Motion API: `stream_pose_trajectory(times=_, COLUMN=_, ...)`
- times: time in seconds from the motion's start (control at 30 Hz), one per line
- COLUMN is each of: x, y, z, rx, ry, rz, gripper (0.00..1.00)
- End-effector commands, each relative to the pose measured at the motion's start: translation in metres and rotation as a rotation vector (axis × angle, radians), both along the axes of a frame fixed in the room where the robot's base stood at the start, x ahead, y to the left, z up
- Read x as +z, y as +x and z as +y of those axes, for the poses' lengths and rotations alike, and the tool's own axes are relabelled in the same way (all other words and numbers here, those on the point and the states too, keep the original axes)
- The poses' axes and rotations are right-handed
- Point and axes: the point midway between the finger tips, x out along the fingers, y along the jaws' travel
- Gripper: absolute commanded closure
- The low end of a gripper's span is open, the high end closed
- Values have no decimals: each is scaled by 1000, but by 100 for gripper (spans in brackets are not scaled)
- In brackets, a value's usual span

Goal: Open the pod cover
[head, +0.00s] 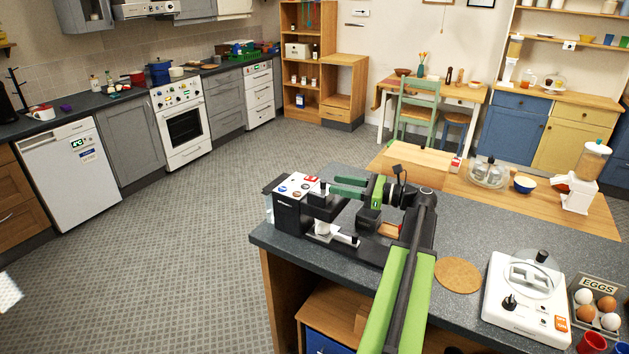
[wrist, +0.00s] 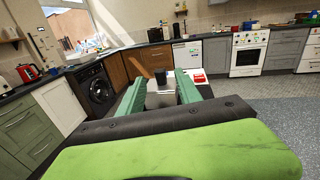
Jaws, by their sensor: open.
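In the wrist view the dark knob (wrist: 160,77), above a pale block (wrist: 160,98), shows between my open gripper's fingers (wrist: 161,80), apart from both. The fingers and arm hide part of the machine.
A white cup (head: 322,228) sits low at the machine. To the right on the counter are a round cork mat (head: 458,275), a white appliance (head: 525,300) and an egg tray (head: 597,300). Open floor lies left of the counter.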

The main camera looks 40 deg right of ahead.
Motion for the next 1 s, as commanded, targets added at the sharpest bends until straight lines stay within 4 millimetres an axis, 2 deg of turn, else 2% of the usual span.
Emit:
stream_pose_trajectory(times=0.03, x=0, y=13, z=7, rx=3, ry=0, rz=0, gripper=59)
stream_pose_trajectory(times=0.2, x=0, y=48, z=23, rx=2, ry=0, rz=0, gripper=59)
stream_pose_trajectory(times=0.33, x=0, y=66, z=31, rx=1, ry=0, rz=0, gripper=59)
stream_pose_trajectory(times=0.5, x=0, y=77, z=36, rx=-1, ry=0, rz=0, gripper=59)
stream_pose_trajectory(times=0.73, x=0, y=77, z=36, rx=-2, ry=0, rz=0, gripper=59)
stream_pose_trajectory(times=0.77, x=0, y=77, z=36, rx=-2, ry=0, rz=0, gripper=60)
stream_pose_trajectory(times=1.0, x=0, y=77, z=35, rx=-2, ry=0, rz=0, gripper=92)
